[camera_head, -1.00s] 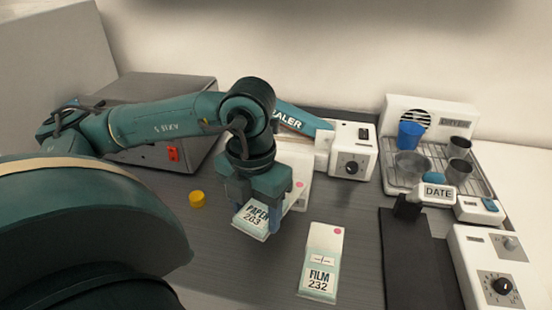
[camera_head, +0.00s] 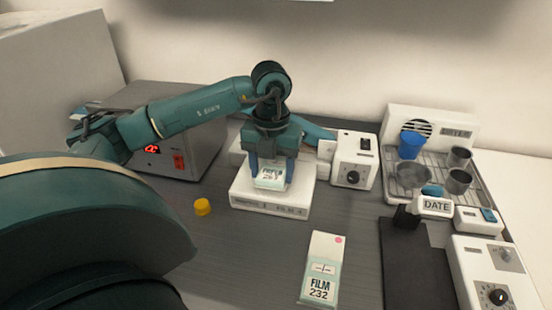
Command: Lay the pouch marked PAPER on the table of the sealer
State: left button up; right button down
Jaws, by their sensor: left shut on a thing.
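My left gripper (camera_head: 271,172) is shut on the PAPER pouch (camera_head: 268,183), a small white and pale green pouch whose label is mostly hidden by the fingers. The gripper points down over the white table (camera_head: 268,207) of the sealer (camera_head: 352,160). The pouch is over this table; I cannot tell whether it touches the surface. The sealer's teal arm is partly hidden behind my gripper. My right gripper is not in view.
A pouch marked FILM 232 (camera_head: 323,268) lies on the grey counter in front. A yellow cap (camera_head: 202,207) stands to the left. A grey box with a red display (camera_head: 185,130) is behind. A DATE stamp (camera_head: 436,206) and a cup rack (camera_head: 420,172) are at right.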

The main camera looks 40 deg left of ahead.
aim_at(276, 163)
pick_arm(q)
jog(key=w, duration=0.1)
jog(key=w+a, duration=0.1)
jog(key=w, duration=0.1)
jog(key=shift+a+r+p, duration=0.1)
jog(key=shift+a+p, duration=0.15)
jog(key=shift+p, duration=0.15)
jog(key=shift+w+a+f, duration=0.2)
jog(key=shift+w+f, duration=0.05)
jog(key=shift+f, duration=0.65)
jog(key=shift+f, duration=0.2)
jog(key=o, duration=1)
jog(key=shift+r, duration=0.1)
